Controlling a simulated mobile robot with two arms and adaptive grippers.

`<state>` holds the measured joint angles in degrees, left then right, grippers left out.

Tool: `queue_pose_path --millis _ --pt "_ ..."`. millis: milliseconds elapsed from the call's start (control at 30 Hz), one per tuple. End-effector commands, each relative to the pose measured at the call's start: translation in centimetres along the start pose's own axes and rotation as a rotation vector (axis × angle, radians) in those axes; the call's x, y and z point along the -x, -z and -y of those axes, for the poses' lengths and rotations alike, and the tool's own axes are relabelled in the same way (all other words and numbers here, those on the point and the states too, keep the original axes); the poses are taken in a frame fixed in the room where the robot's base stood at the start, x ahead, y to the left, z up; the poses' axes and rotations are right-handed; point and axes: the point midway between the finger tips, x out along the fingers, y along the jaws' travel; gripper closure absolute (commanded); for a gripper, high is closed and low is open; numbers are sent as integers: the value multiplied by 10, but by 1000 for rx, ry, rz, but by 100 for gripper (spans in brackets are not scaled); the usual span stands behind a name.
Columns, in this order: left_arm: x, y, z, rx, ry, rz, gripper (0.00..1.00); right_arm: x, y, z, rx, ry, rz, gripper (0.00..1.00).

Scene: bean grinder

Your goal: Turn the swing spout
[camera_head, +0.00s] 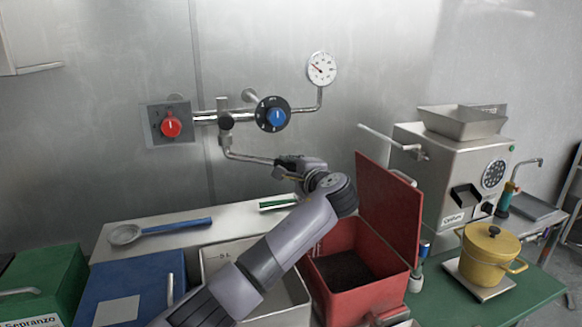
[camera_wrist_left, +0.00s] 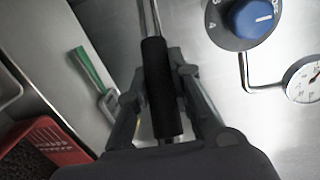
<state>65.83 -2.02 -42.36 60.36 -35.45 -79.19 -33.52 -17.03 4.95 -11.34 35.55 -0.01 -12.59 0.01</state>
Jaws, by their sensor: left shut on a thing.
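The swing spout (camera_head: 247,158) is a thin metal pipe. It hangs from the wall pipework below a black joint and bends to the right towards my left gripper (camera_head: 289,166). In the left wrist view the spout's black sleeve (camera_wrist_left: 161,88) lies between the two fingers of my left gripper (camera_wrist_left: 160,100), which is shut on it. In the head view the gripper and wrist hide the spout's end. My right gripper is in neither view.
A red knob (camera_head: 171,126), a blue knob (camera_head: 276,117) and a gauge (camera_head: 321,68) are on the wall. Below stand an open red bin (camera_head: 358,300), a white bin (camera_head: 290,296) and a blue box (camera_head: 112,289). The grinder (camera_head: 445,165) and yellow pot (camera_head: 486,262) are at right.

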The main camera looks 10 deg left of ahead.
Motion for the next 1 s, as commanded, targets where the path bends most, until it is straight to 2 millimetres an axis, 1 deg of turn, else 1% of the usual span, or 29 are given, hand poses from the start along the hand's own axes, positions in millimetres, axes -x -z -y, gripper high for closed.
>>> queue_pose_path --millis 267,300,567,600,767,867,1000 --pt "0 1 -1 4 -4 -4 100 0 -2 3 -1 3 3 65" --pt "0 1 -1 4 -4 -5 78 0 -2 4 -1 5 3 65" --pt "0 0 0 2 -2 -3 61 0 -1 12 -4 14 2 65" --pt "0 0 0 2 -2 -3 60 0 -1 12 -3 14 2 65" --pt "0 0 0 2 -1 -2 60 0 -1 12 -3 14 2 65" --pt "0 0 0 2 -1 -2 60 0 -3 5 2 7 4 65" --pt "10 1 0 2 1 -5 60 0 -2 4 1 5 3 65"
